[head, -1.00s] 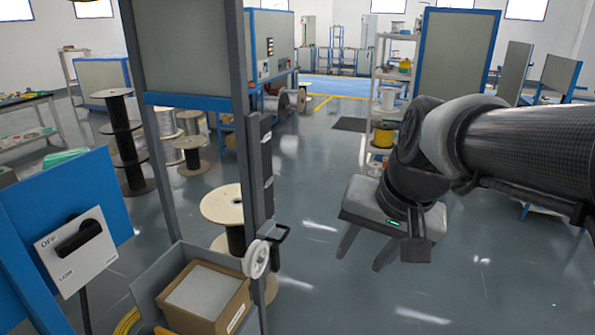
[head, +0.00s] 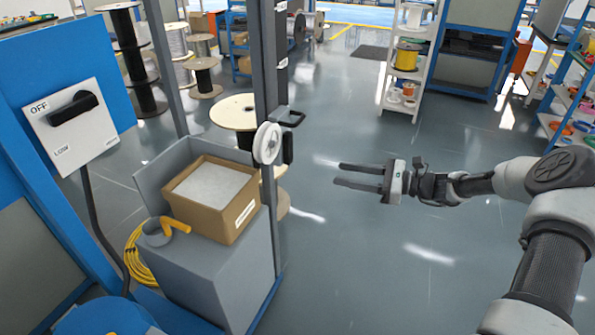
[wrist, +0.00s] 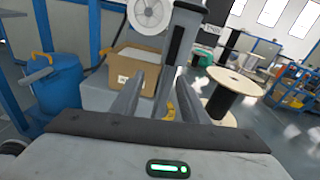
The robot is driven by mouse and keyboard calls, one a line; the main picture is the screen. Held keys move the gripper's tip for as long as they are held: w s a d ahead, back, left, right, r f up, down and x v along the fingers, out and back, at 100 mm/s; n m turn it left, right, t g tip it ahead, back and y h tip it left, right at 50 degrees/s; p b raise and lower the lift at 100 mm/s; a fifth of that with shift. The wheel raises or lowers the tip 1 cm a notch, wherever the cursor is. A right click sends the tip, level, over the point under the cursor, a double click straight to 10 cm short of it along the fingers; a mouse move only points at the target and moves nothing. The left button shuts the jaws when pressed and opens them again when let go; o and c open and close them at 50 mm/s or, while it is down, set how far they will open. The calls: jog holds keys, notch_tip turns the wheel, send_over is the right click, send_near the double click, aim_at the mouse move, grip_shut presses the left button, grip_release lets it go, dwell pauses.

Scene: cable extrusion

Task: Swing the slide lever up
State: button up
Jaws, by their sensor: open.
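I cannot clearly make out the handle there.
A switch panel (head: 72,125) marked OFF and LOW is at the left. A cable spool (head: 232,112) stands behind the post. The floor around my gripper is clear.

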aim_at(291, 160)
jog(key=shift+m+t+y, duration=0.3)
jog(key=shift+m+t, duration=0.5)
jog(key=shift+m, duration=0.1)
jog(key=b+x, duration=0.1)
jog(key=x, duration=0.4)
jog(key=w+f+b+x, duration=0.1)
jog(key=x, duration=0.5)
jog(key=f+b+x, duration=0.1)
jog(key=x, duration=0.4)
jog(key=shift+w+d, duration=0.15)
jog(key=shift+w, duration=0.25)
grip_shut()
